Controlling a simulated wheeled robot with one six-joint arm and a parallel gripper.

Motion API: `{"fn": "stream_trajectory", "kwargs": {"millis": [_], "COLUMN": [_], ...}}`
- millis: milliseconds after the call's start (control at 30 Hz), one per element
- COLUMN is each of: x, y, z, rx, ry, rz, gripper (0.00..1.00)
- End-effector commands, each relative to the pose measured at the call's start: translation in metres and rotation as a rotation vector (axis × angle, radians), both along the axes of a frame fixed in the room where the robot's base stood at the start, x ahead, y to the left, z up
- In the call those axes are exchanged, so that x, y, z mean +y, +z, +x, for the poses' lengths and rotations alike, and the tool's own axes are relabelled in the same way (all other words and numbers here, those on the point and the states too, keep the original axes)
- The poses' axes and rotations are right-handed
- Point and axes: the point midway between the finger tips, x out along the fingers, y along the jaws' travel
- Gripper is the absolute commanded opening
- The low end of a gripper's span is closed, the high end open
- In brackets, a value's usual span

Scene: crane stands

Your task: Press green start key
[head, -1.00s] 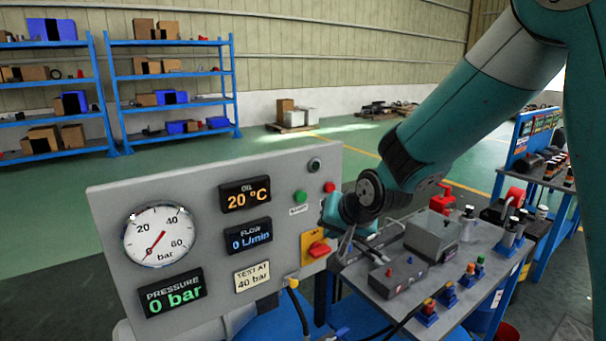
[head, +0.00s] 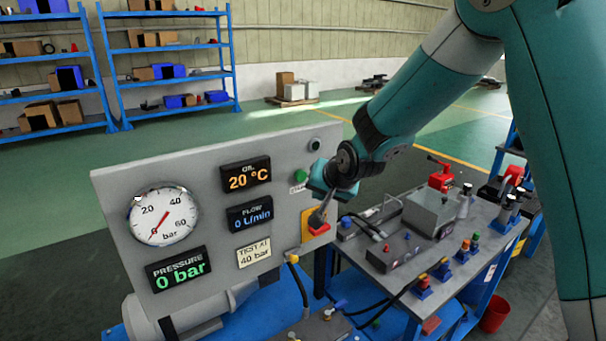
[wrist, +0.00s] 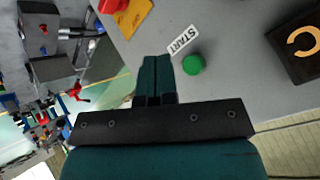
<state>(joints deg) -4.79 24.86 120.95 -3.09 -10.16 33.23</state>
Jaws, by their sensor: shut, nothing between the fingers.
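The green start key (head: 300,176) is a round button on the upper right of the grey panel (head: 110,190), with a white START label beside it. In the wrist view the green key (wrist: 193,64) is just right of my fingertips, and the START label (wrist: 183,40) is beyond it. My gripper (head: 314,184) is shut and empty, close to the panel and just right of the key in the head view. In the wrist view its shut fingers (wrist: 155,62) point at the panel beside the key. They do not cover the key; I cannot tell their exact gap to the panel.
A red knob on an orange plate (head: 308,217) is just below my gripper. Displays and a round gauge (head: 164,216) fill the panel's left. A workbench (head: 400,285) with a grey box, valves and hoses stands to the right. Blue shelves (head: 230,75) are far behind.

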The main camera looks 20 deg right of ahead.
Motion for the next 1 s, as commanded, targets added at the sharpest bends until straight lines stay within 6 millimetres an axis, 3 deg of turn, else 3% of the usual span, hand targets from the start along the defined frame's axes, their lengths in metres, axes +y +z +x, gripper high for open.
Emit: {"fn": "stream_trajectory", "kwargs": {"millis": [333, 1000], "x": [0.010, 0.010], "y": [0.000, 0.000], "z": [0.034, 0.037], "rx": [-0.001, 0.000], "ry": [0.001, 0.000], "rz": [0.000, 0.000], "gripper": [0.00, 0.00]}}
